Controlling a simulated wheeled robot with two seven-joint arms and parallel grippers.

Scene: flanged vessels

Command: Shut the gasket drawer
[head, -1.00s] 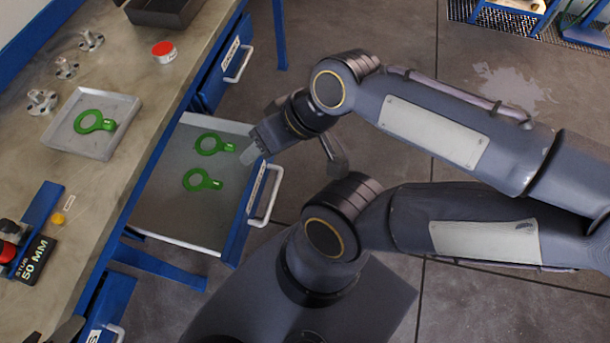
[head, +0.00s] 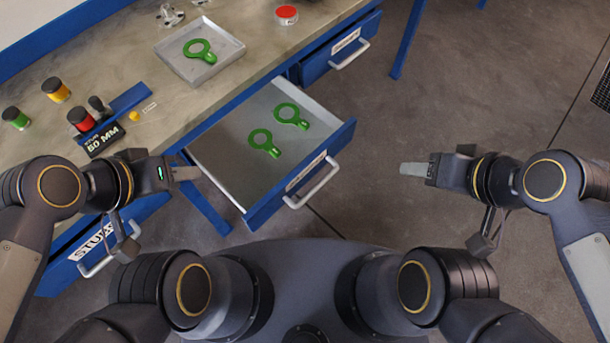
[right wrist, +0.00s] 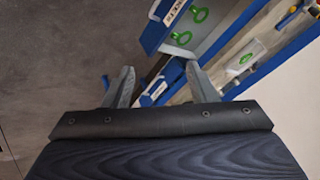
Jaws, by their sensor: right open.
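The gasket drawer (head: 318,158) stands pulled out from under the bench, its blue front with label and pale handle (head: 313,184) facing me. Two green rings with tabs (head: 263,140) lie flat inside it. The drawer also shows at the top of the right wrist view (right wrist: 153,36), beyond the fingers. My left gripper (head: 187,173) is left of the drawer, near the bench edge; its fingers are seen side-on, so its opening does not show. My right gripper (head: 410,169) is open and empty, to the right of the handle and apart from it.
On the bench are a tray (head: 222,66) with a green ring and several coloured pots. Floor right of the gasket drawer is clear.

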